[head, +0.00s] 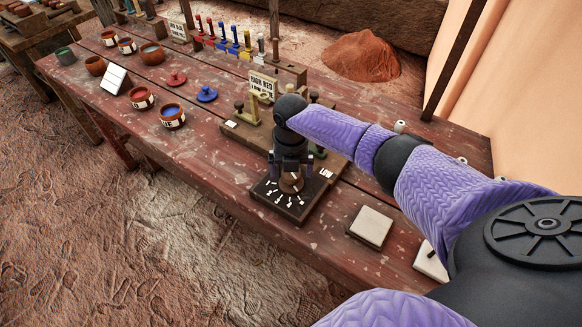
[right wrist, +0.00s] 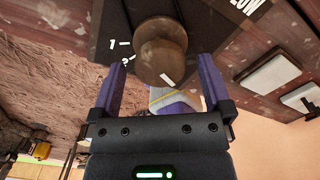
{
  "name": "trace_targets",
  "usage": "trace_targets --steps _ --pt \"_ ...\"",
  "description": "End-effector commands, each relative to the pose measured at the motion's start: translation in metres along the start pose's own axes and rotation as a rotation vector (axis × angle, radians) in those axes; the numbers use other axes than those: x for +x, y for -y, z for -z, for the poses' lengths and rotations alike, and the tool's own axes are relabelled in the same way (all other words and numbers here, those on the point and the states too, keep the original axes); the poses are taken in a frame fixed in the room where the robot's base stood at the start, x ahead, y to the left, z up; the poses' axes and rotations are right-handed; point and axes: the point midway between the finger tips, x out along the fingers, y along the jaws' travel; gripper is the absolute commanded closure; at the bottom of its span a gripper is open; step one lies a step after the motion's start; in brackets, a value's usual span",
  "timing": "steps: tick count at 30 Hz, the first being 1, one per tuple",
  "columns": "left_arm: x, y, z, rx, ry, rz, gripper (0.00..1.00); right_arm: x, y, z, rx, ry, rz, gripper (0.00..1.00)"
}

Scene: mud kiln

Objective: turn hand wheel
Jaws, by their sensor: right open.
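The hand wheel (head: 291,183) is a round brown wooden knob on a dark square plate (head: 284,204) with white number marks. In the right wrist view the knob (right wrist: 160,42) shows a pale tick on its near edge, with the figures 1 and 2 to its left. My right gripper (head: 291,164) is directly above the knob and points down. In the right wrist view its two open fingers (right wrist: 162,68) stand on either side of the knob's lower part, with a visible gap on each side. The gripper hides the knob's top in the head view. My left gripper is not in view.
The plate lies on a worn red plank table. A brass fitting (head: 250,108) and a sign (head: 263,86) stand behind it. A white tile (head: 371,226) lies to the right. Pots, lids and colored handles are farther back. The table's front left is bare.

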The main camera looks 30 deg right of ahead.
Motion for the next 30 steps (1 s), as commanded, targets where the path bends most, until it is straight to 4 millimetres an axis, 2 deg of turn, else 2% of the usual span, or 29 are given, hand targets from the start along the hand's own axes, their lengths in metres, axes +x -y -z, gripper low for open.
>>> trace_targets --steps 2,9,13,17,30 --pt "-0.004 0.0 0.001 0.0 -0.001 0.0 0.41 -0.008 0.0 0.0 0.0 0.001 -0.001 0.0" --pt "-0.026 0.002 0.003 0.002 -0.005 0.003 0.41 -0.069 0.0 -0.001 -0.001 0.005 -0.002 0.0" --pt "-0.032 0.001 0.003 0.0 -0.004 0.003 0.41 -0.092 0.0 -0.001 0.0 0.002 -0.001 0.0" --pt "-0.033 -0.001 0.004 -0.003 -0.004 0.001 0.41 -0.1 0.0 0.0 -0.001 0.001 0.0 0.0" --pt "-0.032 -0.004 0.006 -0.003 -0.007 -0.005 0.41 -0.099 0.0 0.0 0.0 0.0 0.0 0.0"
